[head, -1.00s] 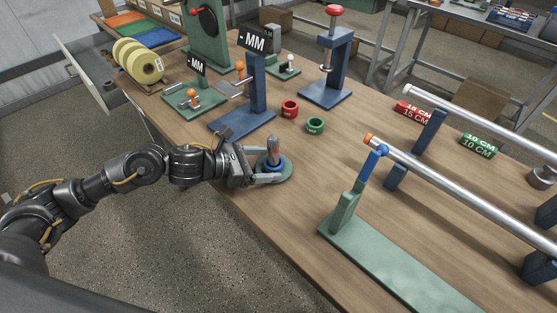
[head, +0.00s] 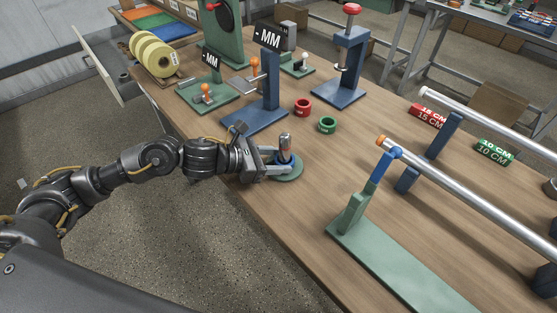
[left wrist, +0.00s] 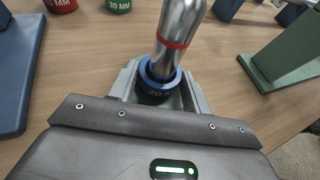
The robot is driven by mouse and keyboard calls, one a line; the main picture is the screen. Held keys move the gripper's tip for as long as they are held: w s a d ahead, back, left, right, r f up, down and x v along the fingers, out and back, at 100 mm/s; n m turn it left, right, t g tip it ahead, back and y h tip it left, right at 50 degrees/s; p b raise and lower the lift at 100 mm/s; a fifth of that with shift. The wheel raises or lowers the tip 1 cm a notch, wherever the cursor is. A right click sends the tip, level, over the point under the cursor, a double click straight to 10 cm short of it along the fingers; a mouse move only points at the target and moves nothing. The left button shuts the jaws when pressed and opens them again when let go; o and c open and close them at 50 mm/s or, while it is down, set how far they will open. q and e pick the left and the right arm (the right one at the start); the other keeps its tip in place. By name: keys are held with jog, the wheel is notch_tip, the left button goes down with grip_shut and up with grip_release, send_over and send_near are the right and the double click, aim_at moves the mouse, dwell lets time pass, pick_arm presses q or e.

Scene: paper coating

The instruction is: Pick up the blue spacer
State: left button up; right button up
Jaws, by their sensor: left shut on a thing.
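The blue spacer (head: 287,160) is a ring around an upright metal post (head: 285,141), near the post's round green base (head: 293,175) at the table's front edge. In the left wrist view, the spacer (left wrist: 157,90) is dark with a bright blue rim and a partly hidden "20" marking. The post (left wrist: 177,35) with a red band passes up through it. My left gripper (head: 277,160) reaches in from the left and is shut on the spacer, one finger on each side. Whether the spacer touches the base is hidden. My right gripper is not in view.
A red spacer (head: 303,106) and a green spacer (head: 327,124) stand behind the post. A blue stand (head: 271,85) is behind left, a blue press (head: 350,60) farther back. A green base with a blue upright (head: 400,265) carries a long metal tube (head: 460,188) at right.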

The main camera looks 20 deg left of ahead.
aim_at(276, 161)
pick_arm(q)
notch_tip(276, 161, up, 18)
jog(key=shift+f, duration=0.15)
dwell(0.4)
